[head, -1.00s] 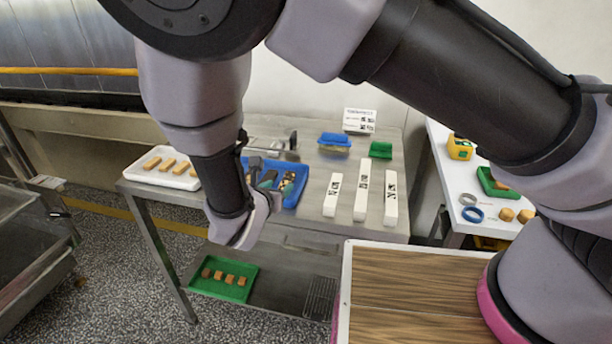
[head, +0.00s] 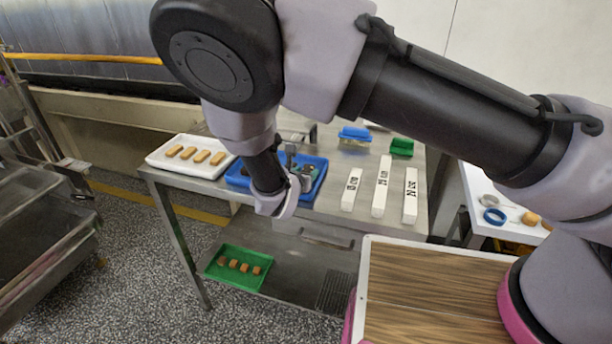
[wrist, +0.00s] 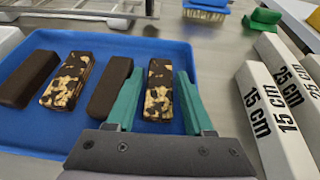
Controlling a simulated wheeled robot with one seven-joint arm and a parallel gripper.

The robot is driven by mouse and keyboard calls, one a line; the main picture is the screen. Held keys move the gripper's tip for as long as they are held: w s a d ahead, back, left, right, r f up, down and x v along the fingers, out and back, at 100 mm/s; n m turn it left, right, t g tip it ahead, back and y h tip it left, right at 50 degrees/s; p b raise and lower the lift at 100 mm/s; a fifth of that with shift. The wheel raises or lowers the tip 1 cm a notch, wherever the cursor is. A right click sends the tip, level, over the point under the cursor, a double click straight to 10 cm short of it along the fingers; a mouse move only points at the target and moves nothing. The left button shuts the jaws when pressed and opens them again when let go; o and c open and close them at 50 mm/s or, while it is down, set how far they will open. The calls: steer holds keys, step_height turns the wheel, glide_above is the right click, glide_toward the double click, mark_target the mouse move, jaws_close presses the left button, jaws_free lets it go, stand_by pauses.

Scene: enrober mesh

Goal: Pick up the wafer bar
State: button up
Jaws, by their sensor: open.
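The blue tray (head: 236,181) stands on the steel table and also fills much of the wrist view (wrist: 30,130). In it lie a plain dark bar (wrist: 27,78), a speckled dark-and-tan bar (wrist: 68,82), another plain dark bar (wrist: 109,86) and a second speckled bar (wrist: 158,88). I cannot tell for certain which is the wafer bar. My gripper (wrist: 158,102) is open, with its teal fingers on either side of the second speckled bar. Whether they touch it is unclear. In the head view my gripper (head: 296,172) is over the tray, partly hidden by my wrist.
A white tray (head: 158,160) of tan bars is left of the blue tray. White length blocks (head: 381,188), marked in cm, stand close on the right. A brush (wrist: 207,8) and a green item (wrist: 262,18) lie behind. A green tray (head: 212,268) sits on the lower shelf.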

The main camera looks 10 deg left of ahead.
steer(key=c, duration=0.7)
steer(key=shift+c, duration=0.2)
